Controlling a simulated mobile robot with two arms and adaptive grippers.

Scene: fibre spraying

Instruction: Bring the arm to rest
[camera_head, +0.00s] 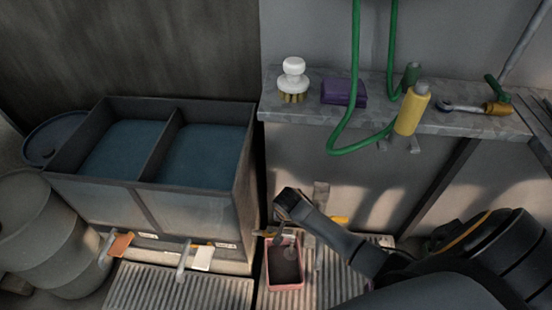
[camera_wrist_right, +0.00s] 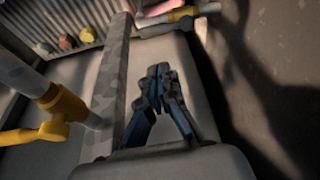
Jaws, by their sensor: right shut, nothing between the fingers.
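My right arm (camera_head: 345,245) comes in from the lower right of the head view and reaches toward the middle, in front of the grey shelf. In the right wrist view its gripper (camera_wrist_right: 158,75) has its dark fingers drawn together, with nothing between them. The gripper's fingertips are hard to make out in the head view. My left gripper is not in view.
A pink container (camera_head: 284,284) stands below the arm's end. A two-part water tank (camera_head: 250,145) is left, beside a barrel (camera_head: 42,235). The shelf (camera_head: 455,122) holds a brush (camera_head: 293,75), purple block (camera_head: 340,91) and yellow bottle (camera_head: 411,112); a green hose (camera_head: 354,70) hangs there. Yellow-handled pipework (camera_wrist_right: 60,110) is near the gripper.

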